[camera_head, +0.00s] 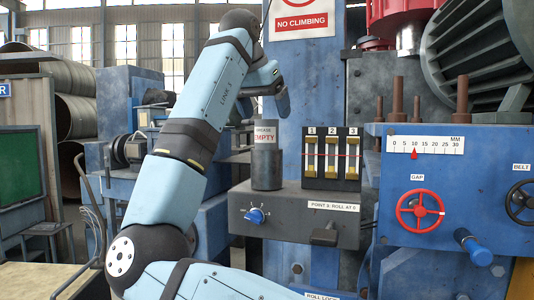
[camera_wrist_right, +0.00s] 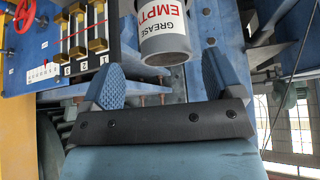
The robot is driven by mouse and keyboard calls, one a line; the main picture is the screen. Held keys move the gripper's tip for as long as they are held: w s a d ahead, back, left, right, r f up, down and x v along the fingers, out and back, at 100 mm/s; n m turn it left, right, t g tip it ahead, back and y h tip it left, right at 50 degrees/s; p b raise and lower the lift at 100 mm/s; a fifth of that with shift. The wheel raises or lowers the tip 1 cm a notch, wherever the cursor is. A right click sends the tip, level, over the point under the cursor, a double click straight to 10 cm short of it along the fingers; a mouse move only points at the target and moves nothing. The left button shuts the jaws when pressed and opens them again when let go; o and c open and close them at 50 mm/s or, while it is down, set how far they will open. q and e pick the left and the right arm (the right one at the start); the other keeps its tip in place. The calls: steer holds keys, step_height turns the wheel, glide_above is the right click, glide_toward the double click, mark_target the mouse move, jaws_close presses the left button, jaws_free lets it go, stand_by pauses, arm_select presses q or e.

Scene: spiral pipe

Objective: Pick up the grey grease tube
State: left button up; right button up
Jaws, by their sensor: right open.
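My right gripper (camera_head: 277,96) is just above the tube, at the end of the blue arm; one finger shows clearly there. In the right wrist view the tube (camera_wrist_right: 165,47) shows one round end towards the gripper, its far part cut off by the top edge. The open right gripper (camera_wrist_right: 161,60) has its two blue fingers apart, with nothing gripped. Contact with the tube cannot be told. My left gripper is not in view.
The gauge panel (camera_head: 331,158) stands close to the tube's right. The grey control box (camera_head: 300,210) below carries a blue knob (camera_head: 255,215). A blue column (camera_head: 290,75) rises behind. A red handwheel (camera_head: 420,211) is on the blue panel at right.

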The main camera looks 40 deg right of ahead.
mark_target(269, 129)
steer(key=x, duration=0.2)
steer(key=p+x, duration=0.1)
steer(key=x, duration=0.2)
steer(key=shift+w+d+f+p, duration=0.25)
steer(key=shift+w+p, duration=0.1)
steer(key=shift+w, duration=0.1)
steer(key=shift+s+a, duration=0.1)
steer(key=shift+a, duration=0.05)
steer(key=shift+a+r, duration=0.1)
steer(key=shift+c, duration=1.2)
steer(key=c, duration=1)
